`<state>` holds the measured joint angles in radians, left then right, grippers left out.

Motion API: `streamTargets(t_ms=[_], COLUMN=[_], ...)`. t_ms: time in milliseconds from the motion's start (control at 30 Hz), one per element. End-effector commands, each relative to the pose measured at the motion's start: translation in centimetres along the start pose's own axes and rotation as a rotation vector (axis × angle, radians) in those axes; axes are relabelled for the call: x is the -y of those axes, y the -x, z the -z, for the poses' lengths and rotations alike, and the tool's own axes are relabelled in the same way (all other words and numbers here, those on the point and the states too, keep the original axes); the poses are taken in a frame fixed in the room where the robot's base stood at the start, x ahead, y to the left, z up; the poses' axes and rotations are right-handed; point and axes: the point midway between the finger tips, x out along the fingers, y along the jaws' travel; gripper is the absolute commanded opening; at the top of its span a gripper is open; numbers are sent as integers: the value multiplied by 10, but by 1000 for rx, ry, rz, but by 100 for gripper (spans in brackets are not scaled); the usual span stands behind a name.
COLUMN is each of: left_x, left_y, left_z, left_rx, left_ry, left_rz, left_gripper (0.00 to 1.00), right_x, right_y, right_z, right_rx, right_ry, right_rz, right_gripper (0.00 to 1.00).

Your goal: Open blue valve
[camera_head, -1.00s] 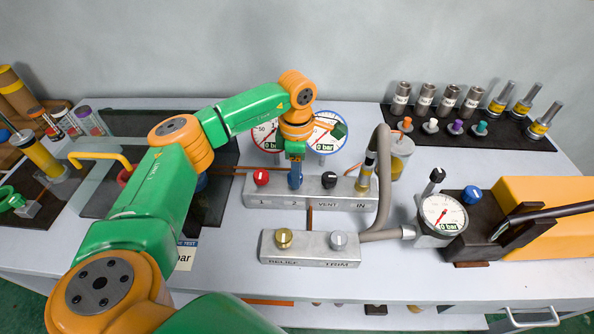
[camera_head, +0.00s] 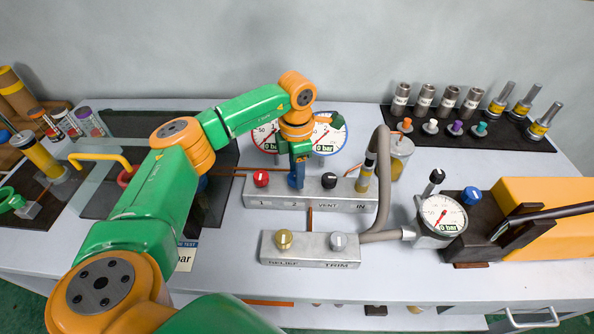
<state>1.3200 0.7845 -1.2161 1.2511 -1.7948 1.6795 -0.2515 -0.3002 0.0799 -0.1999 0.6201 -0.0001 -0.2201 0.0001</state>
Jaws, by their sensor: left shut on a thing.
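The blue valve knob (camera_head: 293,181) is on the grey manifold block (camera_head: 270,197), above the label 2. My left gripper (camera_head: 297,178) points down from above and is shut on the blue knob, which it partly hides. A red knob (camera_head: 261,179) is to the left of it, above the label 1. A black knob (camera_head: 329,180) above the label VENT is to the right. A gauge with a blue rim (camera_head: 330,136) behind the block reads 0 bar. My right gripper is not in view.
A second block with a gold knob (camera_head: 284,239) and a silver knob (camera_head: 339,241) stands in front. A grey hose (camera_head: 384,190) arches on the right near a round gauge (camera_head: 442,214) and an orange pump (camera_head: 550,215). Fittings stand on a dark mat (camera_head: 390,120) at the back right.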

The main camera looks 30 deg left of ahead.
Motion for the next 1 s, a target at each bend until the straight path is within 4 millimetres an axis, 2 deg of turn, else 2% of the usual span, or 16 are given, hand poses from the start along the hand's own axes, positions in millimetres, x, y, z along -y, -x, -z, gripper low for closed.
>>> streamTargets(t_ms=[200, 233, 333, 667, 900, 1000], left_x=[-1, -1, 0, -1, -1, -1], left_y=[1, 1, 1, 4, 52, 66], left_z=[0, 0, 0, -1, -1, 0], left_rx=[1, 1, 1, 3, 5, 3], left_ry=[0, 0, 0, -1, 0, 0], left_rz=[-2, -2, -2, -2, -3, -2], left_gripper=[0, 46, 73, 74, 74, 74], right_x=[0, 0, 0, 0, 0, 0], right_y=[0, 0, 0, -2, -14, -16], right_z=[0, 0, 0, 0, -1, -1], right_rx=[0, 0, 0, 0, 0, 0], right_ry=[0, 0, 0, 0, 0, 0], right_rz=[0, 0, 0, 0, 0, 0], right_gripper=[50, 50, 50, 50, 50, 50])
